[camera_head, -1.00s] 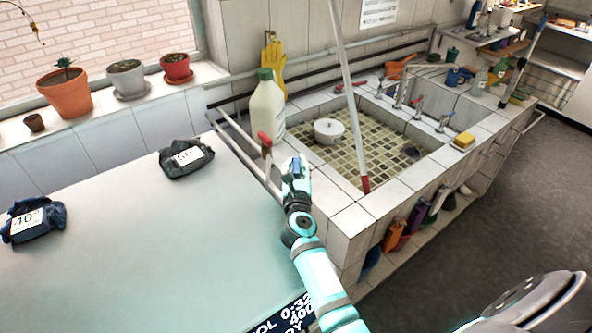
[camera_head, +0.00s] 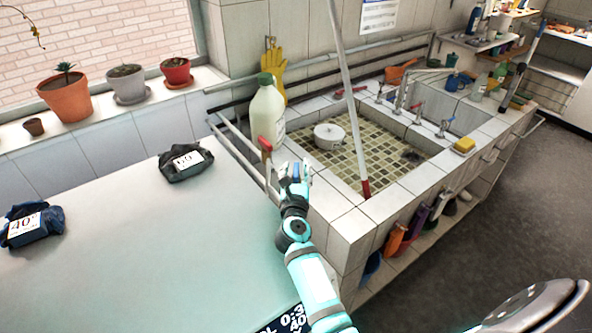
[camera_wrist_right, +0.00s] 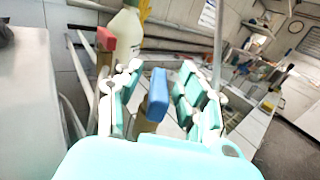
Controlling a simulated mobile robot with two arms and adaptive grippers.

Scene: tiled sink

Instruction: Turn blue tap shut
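The blue tap (camera_wrist_right: 157,88) has a blue block handle on a brass-coloured stem. In the right wrist view it stands between the two fingers of my right gripper (camera_wrist_right: 162,70), with gaps visible on both sides. The fingers are apart, and I see no clear grip on the handle. In the head view only a small blue patch of the tap (camera_head: 296,171) shows between the fingers, which hide the rest. A red-handled tap (camera_wrist_right: 105,42) stands just to the left, also in the head view (camera_head: 265,144). My left gripper is not in view.
A white bottle with a green cap (camera_head: 266,108) stands behind the taps. The tiled sink (camera_head: 352,222) lies to the right, with a white pot (camera_head: 328,137) and a leaning pole (camera_head: 348,95). A pale worktop (camera_head: 130,245) with two dark bundles fills the left.

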